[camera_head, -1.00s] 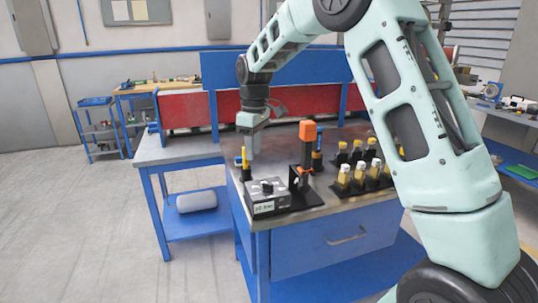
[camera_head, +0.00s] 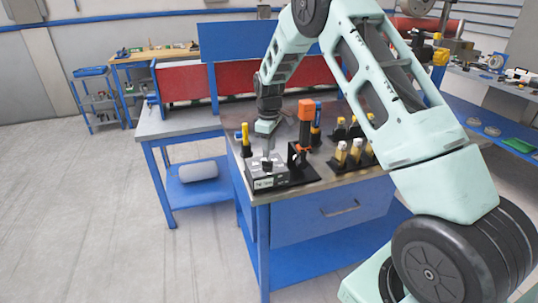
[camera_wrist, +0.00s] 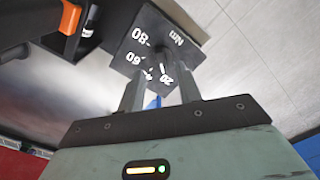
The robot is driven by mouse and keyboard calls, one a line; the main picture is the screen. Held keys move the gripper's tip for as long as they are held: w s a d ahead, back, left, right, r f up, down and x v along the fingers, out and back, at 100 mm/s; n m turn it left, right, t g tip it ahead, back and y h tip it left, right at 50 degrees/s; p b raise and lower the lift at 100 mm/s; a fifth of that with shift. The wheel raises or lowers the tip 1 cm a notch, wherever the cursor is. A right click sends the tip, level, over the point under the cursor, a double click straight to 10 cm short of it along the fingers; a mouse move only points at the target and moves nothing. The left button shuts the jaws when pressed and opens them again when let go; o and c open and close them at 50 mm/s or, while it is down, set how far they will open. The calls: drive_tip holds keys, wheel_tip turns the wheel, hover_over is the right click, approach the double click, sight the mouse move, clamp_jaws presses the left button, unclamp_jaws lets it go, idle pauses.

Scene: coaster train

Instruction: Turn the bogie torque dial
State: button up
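The torque dial box (camera_head: 268,178) is a small grey box with a dark knob on top, at the near left corner of the workbench. In the wrist view its dark top face (camera_wrist: 186,52) shows white numbers, among them 20, 60 and 80, and "Nm". The dial knob (camera_wrist: 155,59) is dark and partly hard to make out against the face.
An orange-topped tool (camera_head: 306,110) stands in a black holder right beside the box. A yellow-handled tool (camera_head: 245,133) stands behind left. Several yellow-topped bottles (camera_head: 355,150) stand to the right on the workbench (camera_head: 325,182). Open floor lies to the left.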

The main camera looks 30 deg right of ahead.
sight(269, 161)
drive_tip(key=shift+f+p, duration=0.45)
drive_tip(key=shift+f, duration=1.9)
clamp_jaws()
